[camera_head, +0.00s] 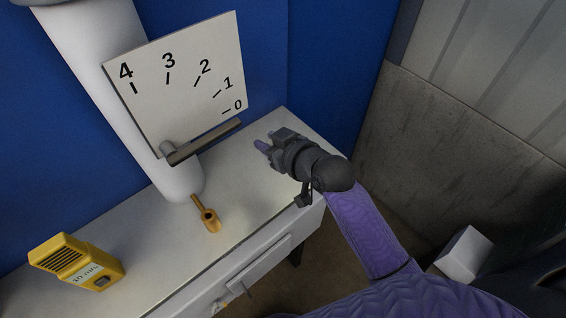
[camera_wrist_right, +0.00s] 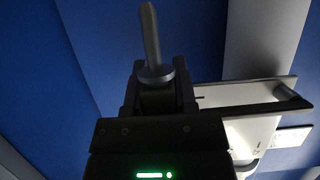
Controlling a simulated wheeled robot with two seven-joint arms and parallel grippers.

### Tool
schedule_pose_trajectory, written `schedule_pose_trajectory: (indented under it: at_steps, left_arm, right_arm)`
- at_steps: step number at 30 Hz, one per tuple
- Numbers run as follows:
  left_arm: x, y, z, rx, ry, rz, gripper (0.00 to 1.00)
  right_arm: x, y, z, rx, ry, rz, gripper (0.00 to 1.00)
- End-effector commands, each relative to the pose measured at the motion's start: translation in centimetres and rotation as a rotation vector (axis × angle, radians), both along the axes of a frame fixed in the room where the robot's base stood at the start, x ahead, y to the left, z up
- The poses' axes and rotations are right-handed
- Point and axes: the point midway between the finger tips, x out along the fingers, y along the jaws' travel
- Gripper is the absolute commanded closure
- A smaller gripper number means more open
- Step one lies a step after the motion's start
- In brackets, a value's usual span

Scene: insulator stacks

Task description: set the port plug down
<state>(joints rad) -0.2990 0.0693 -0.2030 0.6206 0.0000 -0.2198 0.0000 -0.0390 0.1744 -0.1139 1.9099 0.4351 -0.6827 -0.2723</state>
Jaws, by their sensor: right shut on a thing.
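My right gripper (camera_head: 274,143) is over the right part of the white bench. Its arm comes in from the lower right. In the right wrist view, the gripper (camera_wrist_right: 155,88) is shut on a grey pin with a round collar, which I take to be the port plug (camera_wrist_right: 151,38). The shaft points away from the jaws, and its lower end is hidden between them. In the head view the plug is too small to make out clearly. My left gripper is not in view.
The white bench (camera_head: 150,248) holds a yellow instrument (camera_head: 78,262) and a brass-coloured part (camera_head: 209,219). A numbered dial plate (camera_head: 185,85) with a grey lever (camera_head: 205,143) stands by a white column (camera_head: 112,90). The bench surface between brass part and gripper is clear.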

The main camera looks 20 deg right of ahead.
Motion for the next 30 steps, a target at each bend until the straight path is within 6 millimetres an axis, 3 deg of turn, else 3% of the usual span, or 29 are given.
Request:
schedule_pose_trajectory:
  at_steps: [4, 12, 25, 26, 30]
  left_arm:
    - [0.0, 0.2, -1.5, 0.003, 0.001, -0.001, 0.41]
    - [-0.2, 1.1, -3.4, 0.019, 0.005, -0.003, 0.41]
    - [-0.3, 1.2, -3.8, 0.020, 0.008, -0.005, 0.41]
    - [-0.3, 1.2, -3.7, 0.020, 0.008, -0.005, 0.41]
    - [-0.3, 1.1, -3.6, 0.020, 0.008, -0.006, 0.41]
  right_arm:
    - [-0.1, 0.0, -3.9, 0.001, 0.008, 0.000, 1.00]
    - [-0.1, 0.0, -9.3, 0.000, 0.005, 0.001, 1.00]
    - [-0.1, 0.0, -10.3, 0.000, 0.001, 0.000, 1.00]
    - [-0.1, 0.0, -10.2, 0.000, 0.001, 0.000, 0.59]
    - [-0.1, 0.0, -10.1, 0.001, 0.001, 0.000, 0.30]
